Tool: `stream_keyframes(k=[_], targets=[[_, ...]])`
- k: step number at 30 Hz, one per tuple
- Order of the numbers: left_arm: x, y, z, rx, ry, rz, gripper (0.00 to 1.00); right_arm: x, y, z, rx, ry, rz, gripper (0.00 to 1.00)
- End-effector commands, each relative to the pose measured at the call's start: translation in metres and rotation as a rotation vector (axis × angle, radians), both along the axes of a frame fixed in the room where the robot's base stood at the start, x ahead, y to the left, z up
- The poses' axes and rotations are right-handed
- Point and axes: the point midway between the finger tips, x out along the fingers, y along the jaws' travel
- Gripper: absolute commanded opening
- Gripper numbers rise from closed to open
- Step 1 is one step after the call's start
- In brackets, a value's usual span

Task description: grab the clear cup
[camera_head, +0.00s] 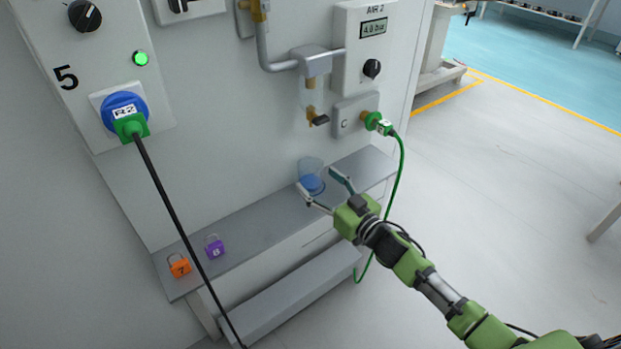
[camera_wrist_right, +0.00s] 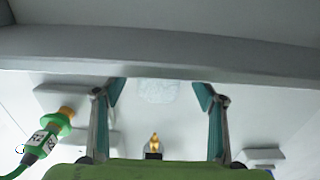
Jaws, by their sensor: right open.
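The clear cup (camera_head: 311,168) stands on the grey ledge at the foot of the panel and shows blue in its lower part. My right gripper (camera_head: 317,179) is open, with its two fingers pointing at the cup and their tips close to its near side. In the right wrist view the cup (camera_wrist_right: 158,91) is a faint clear shape between the open fingertips of the right gripper (camera_wrist_right: 160,92). I cannot tell whether the tips touch it. My left gripper is not in view.
The ledge (camera_head: 258,224) also holds an orange padlock (camera_head: 180,267) and a purple padlock (camera_head: 215,249) at left. A clear bowl with a brass drain (camera_head: 311,114) hangs above the cup. A green plug (camera_head: 382,126) with a green hose is right of it. A black cable (camera_head: 175,218) crosses the left side.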

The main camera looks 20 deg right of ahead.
Motion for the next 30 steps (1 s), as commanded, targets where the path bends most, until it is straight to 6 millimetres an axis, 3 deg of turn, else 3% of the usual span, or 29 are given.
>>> stream_keyframes(k=[6,16,17,21,22,30], targets=[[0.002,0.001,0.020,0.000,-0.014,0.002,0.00,0.031,0.011,0.004,0.000,-0.004,0.000,0.65],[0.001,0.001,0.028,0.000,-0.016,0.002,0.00,0.039,0.014,0.004,0.000,-0.001,0.000,0.65],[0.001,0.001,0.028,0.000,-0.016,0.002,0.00,0.039,0.014,0.004,0.000,-0.001,0.000,0.62],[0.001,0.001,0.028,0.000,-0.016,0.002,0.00,0.039,0.014,0.004,0.000,-0.001,0.000,0.26],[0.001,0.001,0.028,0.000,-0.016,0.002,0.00,0.039,0.014,0.004,0.000,-0.001,0.000,0.22],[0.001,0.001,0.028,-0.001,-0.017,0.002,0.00,0.039,0.014,0.005,0.001,-0.002,0.000,0.19]])
